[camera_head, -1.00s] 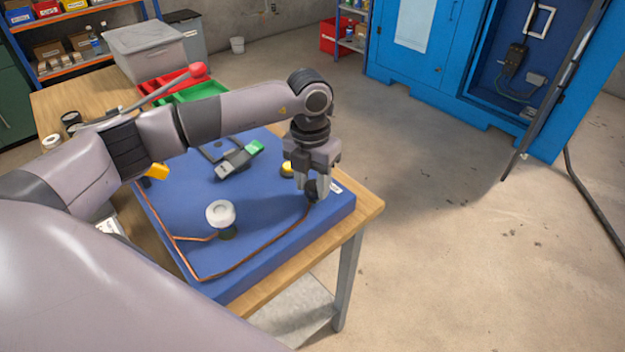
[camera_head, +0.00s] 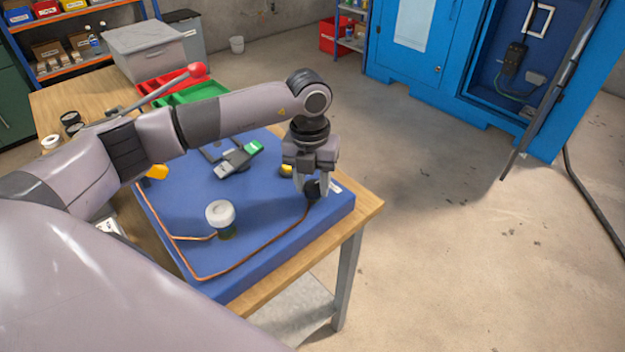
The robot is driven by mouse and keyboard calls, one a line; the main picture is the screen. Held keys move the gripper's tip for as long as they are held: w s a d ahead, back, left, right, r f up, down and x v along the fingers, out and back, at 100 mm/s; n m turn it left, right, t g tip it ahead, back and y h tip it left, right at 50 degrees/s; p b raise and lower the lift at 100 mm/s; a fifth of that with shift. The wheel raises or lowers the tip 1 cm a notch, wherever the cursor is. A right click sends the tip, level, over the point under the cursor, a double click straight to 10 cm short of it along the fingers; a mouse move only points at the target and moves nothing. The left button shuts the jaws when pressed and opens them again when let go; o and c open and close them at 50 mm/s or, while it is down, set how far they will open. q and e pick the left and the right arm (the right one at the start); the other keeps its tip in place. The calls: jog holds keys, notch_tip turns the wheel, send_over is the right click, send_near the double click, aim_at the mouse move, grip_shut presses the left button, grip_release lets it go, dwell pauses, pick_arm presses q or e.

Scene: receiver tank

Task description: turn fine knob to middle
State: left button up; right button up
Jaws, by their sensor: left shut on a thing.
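My left gripper (camera_head: 312,188) points down over the right corner of the blue board (camera_head: 265,262). Its fingers are shut on a small black knob (camera_head: 313,191), which they partly hide. A copper-coloured pipe (camera_head: 250,257) runs along the board's front edge to this knob. The knob's pointer and markings cannot be made out, so its angle is unclear. A small white label (camera_head: 336,188) lies just right of the fingers. My right gripper is not in view.
A white round knob (camera_head: 220,212) stands on the board left of the gripper. A green-and-grey lever piece (camera_head: 240,160) and a yellow part (camera_head: 286,170) sit behind. Red and green trays (camera_head: 190,92) and a grey bin (camera_head: 145,50) stand farther back. Floor right of the table is clear.

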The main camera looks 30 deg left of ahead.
aim_at(311, 186)
pick_arm(q)
jog(key=o, duration=1.1)
jog(key=shift+c, duration=0.2)
jog(key=shift+a+r+b, duration=0.1)
jog(key=shift+r+b, duration=0.35)
jog(key=shift+r, duration=3.2)
jog(key=shift+s+f, duration=0.1)
